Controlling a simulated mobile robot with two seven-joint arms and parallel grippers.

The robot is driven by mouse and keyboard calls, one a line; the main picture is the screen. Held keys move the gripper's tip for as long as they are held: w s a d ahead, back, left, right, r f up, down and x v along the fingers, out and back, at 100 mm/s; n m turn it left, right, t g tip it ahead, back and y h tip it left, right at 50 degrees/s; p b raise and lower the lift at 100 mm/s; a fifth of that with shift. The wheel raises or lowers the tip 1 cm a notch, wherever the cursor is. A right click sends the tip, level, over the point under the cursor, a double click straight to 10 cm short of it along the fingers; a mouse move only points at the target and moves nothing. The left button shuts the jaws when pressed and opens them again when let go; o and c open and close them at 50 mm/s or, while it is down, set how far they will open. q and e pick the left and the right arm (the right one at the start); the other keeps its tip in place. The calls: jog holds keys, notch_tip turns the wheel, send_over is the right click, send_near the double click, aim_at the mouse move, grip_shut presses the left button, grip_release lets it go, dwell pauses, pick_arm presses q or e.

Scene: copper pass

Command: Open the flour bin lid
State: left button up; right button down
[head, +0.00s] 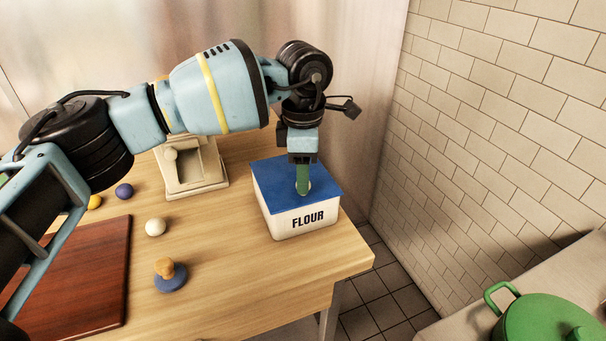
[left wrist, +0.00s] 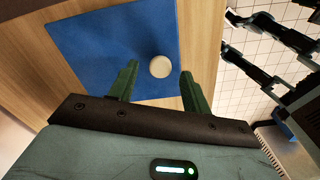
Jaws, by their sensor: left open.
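The flour bin (head: 290,220) is a white box lettered FLOUR, standing near the right end of the wooden table. Its blue lid (head: 270,178) lies flat on top and looks closed. In the left wrist view the lid (left wrist: 85,45) shows a round pale knob (left wrist: 160,66). My left gripper (head: 303,188) points down over the lid. In the left wrist view its green fingers (left wrist: 158,88) are apart, with the knob just ahead between them. In the head view the fingers partly hide the knob. My right gripper is not in view.
A cream appliance (head: 190,170) stands behind and left of the bin. A white ball (head: 155,227), a blue-based wooden knob piece (head: 169,276) and a dark red board (head: 90,280) lie further left. A green pot (head: 545,318) stands on the right counter.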

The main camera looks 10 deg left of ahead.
pick_arm(q)
jog(key=shift+f, duration=0.75)
grip_shut()
